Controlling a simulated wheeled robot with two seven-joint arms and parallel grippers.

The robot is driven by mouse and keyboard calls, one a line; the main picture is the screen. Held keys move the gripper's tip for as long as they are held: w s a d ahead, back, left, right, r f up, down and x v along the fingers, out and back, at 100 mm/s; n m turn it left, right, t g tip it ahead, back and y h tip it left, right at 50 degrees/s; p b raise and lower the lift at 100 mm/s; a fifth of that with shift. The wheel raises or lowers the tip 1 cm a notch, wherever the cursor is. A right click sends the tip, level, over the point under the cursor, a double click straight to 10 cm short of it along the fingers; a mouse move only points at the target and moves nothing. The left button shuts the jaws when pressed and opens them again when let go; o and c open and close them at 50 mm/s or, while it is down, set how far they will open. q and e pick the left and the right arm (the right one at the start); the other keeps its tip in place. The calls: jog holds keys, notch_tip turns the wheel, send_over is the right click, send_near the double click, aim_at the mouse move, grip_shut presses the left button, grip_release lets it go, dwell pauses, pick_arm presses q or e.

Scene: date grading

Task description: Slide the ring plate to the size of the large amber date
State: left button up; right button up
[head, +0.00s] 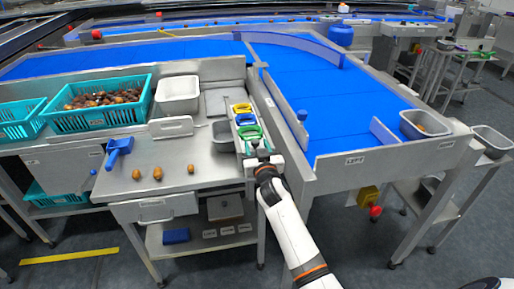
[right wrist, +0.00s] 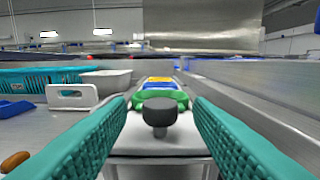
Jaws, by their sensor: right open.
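The ring plate, with yellow (head: 242,108), blue (head: 246,120) and green (head: 250,132) rings in a row, lies at the right end of the steel bench. In the right wrist view its green ring (right wrist: 161,95) is nearest, behind a dark knob (right wrist: 159,113). My right gripper (right wrist: 159,106) is open, its teal fingers apart on either side of the knob; contact is not visible. In the head view the gripper (head: 254,150) is at the plate's near end. Three brown-amber dates (head: 136,174), (head: 157,173), (head: 190,168) lie apart near the bench's front. My left gripper is out of view.
A teal basket (head: 98,119) of dates, a white bin (head: 177,107) and a blue scoop (head: 119,147) are on the bench. A grey tray (head: 223,144) sits left of the rings. The blue conveyor's steel side (head: 283,131) runs close on the right.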

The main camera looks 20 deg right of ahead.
aim_at(255, 140)
grip_shut()
jog(key=b+x, duration=0.2)
jog(key=x, duration=0.2)
jog(key=shift+f, duration=0.1)
jog(key=shift+w+d, duration=0.1)
jog(key=shift+w, duration=0.2)
grip_release()
jog(key=shift+s, duration=0.15)
